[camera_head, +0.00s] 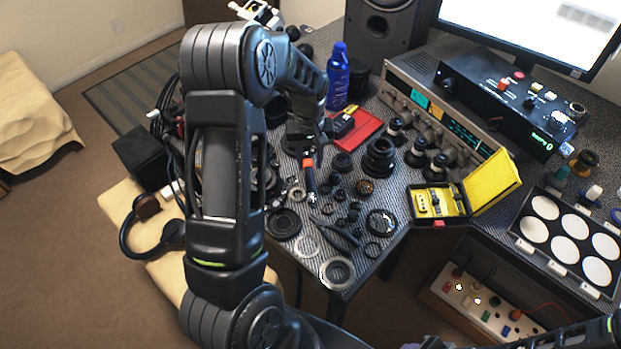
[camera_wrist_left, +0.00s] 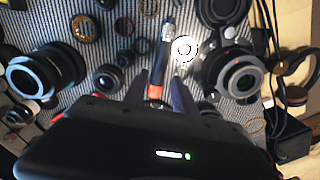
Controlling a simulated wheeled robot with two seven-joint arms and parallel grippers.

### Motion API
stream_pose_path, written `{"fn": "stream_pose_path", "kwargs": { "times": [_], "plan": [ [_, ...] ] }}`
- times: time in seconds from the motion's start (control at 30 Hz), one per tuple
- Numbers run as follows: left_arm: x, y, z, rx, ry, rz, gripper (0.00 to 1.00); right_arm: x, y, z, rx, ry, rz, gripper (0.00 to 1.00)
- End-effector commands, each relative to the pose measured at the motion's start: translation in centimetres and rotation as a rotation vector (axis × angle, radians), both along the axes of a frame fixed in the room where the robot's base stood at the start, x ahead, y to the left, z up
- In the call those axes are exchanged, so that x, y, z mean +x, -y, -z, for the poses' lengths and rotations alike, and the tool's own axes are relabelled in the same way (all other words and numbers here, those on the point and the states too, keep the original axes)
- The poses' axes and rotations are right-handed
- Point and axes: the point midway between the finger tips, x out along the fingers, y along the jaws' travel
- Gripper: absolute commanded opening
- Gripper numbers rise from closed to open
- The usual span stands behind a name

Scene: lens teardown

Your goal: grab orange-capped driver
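The orange-capped driver (camera_head: 310,180) lies among lens parts on the patterned mat, its orange cap toward my left gripper (camera_head: 307,153). In the left wrist view the driver (camera_wrist_left: 164,55) runs up from the gripper, with its orange cap near the fingertips. My left gripper (camera_wrist_left: 160,88) is open there, one finger on each side of the cap end, with gaps showing between the cap and the fingers. In the head view the arm and wrist hide part of the fingers. My right gripper is not seen.
Lens barrels and rings crowd the mat, including a large lens (camera_wrist_left: 45,75) and another lens (camera_wrist_left: 235,75) on either side. A red tray (camera_head: 357,132), a blue bottle (camera_head: 338,78) and a yellow-lined case (camera_head: 440,203) stand to the right. Black cables (camera_wrist_left: 285,100) lie near the edge.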

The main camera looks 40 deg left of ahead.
Motion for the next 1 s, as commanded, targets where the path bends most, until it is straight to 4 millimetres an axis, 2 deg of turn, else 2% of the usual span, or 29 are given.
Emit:
{"fn": "stream_pose_path", "kwargs": {
  "times": [0.13,0.5,0.8,1.0],
  "plan": [
    [-0.1,0.0,1.3,-0.001,-0.002,0.0,0.33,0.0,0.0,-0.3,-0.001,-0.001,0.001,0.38],
    [-0.1,0.0,1.8,-0.001,-0.002,0.0,0.33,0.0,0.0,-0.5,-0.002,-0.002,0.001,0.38],
    [-0.3,0.1,5.8,-0.001,-0.005,-0.001,0.33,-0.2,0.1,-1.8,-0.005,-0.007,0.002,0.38],
    [-0.1,0.1,6.7,0.0,0.0,0.0,0.33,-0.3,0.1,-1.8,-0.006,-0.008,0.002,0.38]
  ]
}}
